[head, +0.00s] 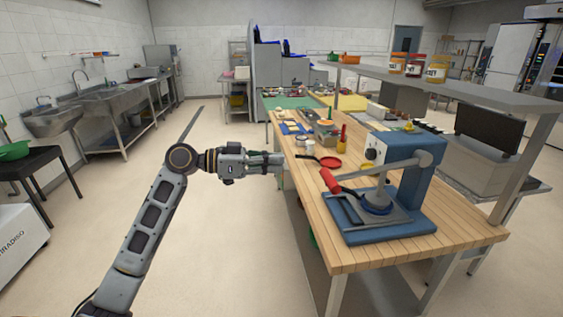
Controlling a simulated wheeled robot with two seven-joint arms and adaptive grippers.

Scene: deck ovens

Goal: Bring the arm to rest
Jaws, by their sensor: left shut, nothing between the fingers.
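My left gripper (270,162) is shut and empty. It points right, at the left edge of the wooden worktable (346,250), and looks to be above or beside that edge; the exact gap cannot be told. My left arm comes in from the bottom left, bends at the elbow and reaches right. My right gripper does not show.
A blue press with a red handle (400,165) stands on the near part of the table. A red dish (331,162), a pan and small containers lie beyond it. A shelf (450,85) with jars runs above the right side. Open floor (90,220) lies to the left, before steel sinks (110,93).

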